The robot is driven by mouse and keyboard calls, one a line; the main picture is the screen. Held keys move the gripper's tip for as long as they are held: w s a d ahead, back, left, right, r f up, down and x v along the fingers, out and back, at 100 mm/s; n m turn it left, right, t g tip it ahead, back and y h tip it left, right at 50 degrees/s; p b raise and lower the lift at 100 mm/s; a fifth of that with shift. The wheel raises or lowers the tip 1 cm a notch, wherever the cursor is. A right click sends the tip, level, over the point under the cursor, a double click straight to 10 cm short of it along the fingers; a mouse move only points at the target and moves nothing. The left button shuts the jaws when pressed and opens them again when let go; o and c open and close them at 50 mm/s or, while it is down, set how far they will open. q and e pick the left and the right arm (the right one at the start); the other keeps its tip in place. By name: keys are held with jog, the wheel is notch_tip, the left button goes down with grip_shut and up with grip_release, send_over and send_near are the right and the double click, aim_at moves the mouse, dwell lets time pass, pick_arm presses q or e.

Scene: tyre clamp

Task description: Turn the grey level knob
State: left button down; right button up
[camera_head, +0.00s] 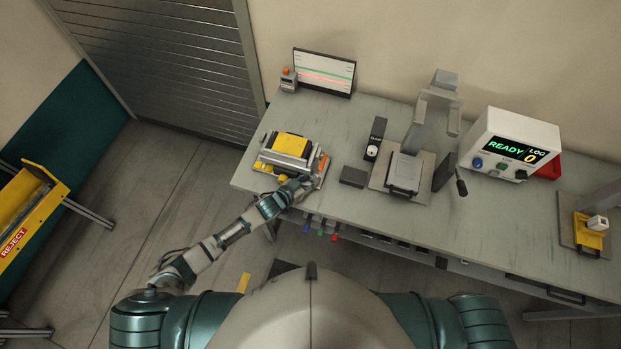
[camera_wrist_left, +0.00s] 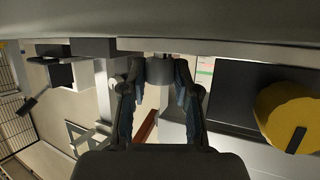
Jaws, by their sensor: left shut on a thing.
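The grey level knob (camera_wrist_left: 160,70) is a short dark-grey cylinder, seen in the left wrist view between my fingertips. My left gripper (camera_wrist_left: 159,88) is shut on it, one finger on each side. In the head view my left gripper (camera_head: 303,183) is at the front right of the yellow-topped device (camera_head: 291,145) at the table's left end. There the arm hides the grey knob. A yellow knob (camera_wrist_left: 288,115) with a dark mark is to the right in the wrist view, apart from my fingers. My right gripper is not in view.
The table (camera_head: 350,207) carries a monitor (camera_head: 324,73), a dark block (camera_head: 353,176), a clamp stand (camera_head: 404,168) and a white box reading READY (camera_head: 508,146). A yellow REJECT bin (camera_head: 28,212) stands at the far left. Coloured parts hang below the table's front edge.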

pick_arm(q)
jog(key=c, duration=0.9)
grip_release()
jog(key=shift+o, duration=0.2)
jog(key=v, duration=0.8)
jog(key=shift+a, duration=0.1)
